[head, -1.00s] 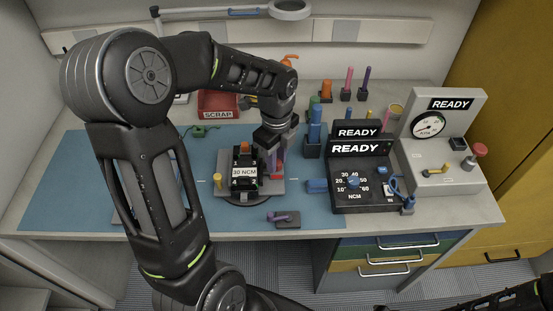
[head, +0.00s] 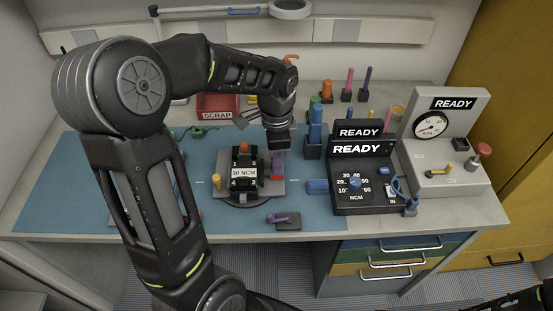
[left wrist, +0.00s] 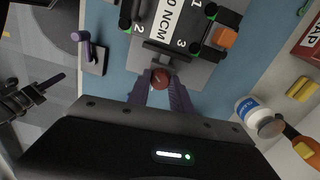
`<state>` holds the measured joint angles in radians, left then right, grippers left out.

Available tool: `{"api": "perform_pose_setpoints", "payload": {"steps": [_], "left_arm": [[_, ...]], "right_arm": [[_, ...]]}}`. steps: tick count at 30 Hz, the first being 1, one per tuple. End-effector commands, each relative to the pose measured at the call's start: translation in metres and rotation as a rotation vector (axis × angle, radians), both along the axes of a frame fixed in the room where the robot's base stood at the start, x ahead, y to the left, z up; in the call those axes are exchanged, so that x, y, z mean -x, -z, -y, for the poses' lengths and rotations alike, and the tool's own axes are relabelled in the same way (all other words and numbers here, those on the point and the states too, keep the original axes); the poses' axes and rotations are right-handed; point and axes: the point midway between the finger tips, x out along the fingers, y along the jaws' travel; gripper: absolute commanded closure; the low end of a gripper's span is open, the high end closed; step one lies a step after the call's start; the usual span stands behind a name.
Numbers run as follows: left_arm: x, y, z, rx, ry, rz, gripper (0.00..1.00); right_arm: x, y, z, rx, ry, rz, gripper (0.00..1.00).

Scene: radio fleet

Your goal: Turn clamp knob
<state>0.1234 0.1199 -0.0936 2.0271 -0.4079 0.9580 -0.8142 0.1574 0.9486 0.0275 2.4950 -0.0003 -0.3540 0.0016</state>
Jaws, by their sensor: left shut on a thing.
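A black device (head: 244,172) labelled 30 NCM, with an orange part on its far end, sits on a grey clamp plate (head: 268,189) on the blue mat. It also shows at the top of the left wrist view (left wrist: 185,22). My left gripper (head: 278,165) points down beside the device's right side. In the left wrist view its purple fingers (left wrist: 160,88) are shut on a round dark red clamp knob (left wrist: 160,77) at the plate's edge.
A purple-handled lever on a grey block (head: 285,221) lies in front of the plate. A black torque unit (head: 363,185) and a grey gauge stand (head: 440,150) are on the right. A red scrap bin (head: 217,105) is behind. A white bottle (left wrist: 258,117) shows in the wrist view.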

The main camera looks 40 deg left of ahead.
Motion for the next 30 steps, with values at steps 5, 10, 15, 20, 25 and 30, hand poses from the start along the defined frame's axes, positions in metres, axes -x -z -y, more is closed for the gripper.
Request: {"api": "perform_pose_setpoints", "payload": {"steps": [5, 10, 15, 20, 25, 30], "left_arm": [[-0.0003, -0.0006, 0.0000, 0.000, -0.043, 0.001, 1.00], [-0.0002, -0.0007, -0.0001, 0.000, -0.053, 0.001, 1.00], [-0.0002, -0.0007, -0.0001, 0.000, -0.052, 0.001, 1.00], [-0.0002, -0.0007, -0.0001, 0.000, -0.051, 0.001, 0.68], [-0.0001, -0.0004, -0.0001, 0.000, -0.051, 0.000, 0.54], [0.0000, -0.0002, 0.0000, 0.000, -0.051, 0.000, 0.52]], "right_arm": [[-0.0002, 0.0008, -0.0001, 0.000, 0.000, 0.000, 1.00], [-0.0003, 0.0008, -0.0001, -0.001, 0.000, 0.001, 1.00], [-0.0003, 0.0007, -0.0001, 0.000, 0.000, 0.001, 1.00], [-0.0003, 0.0007, 0.0000, 0.000, 0.000, 0.001, 1.00], [-0.0003, 0.0008, -0.0001, 0.000, 0.000, 0.001, 1.00], [-0.0003, 0.0009, -0.0001, 0.000, 0.000, 0.001, 1.00]]}}
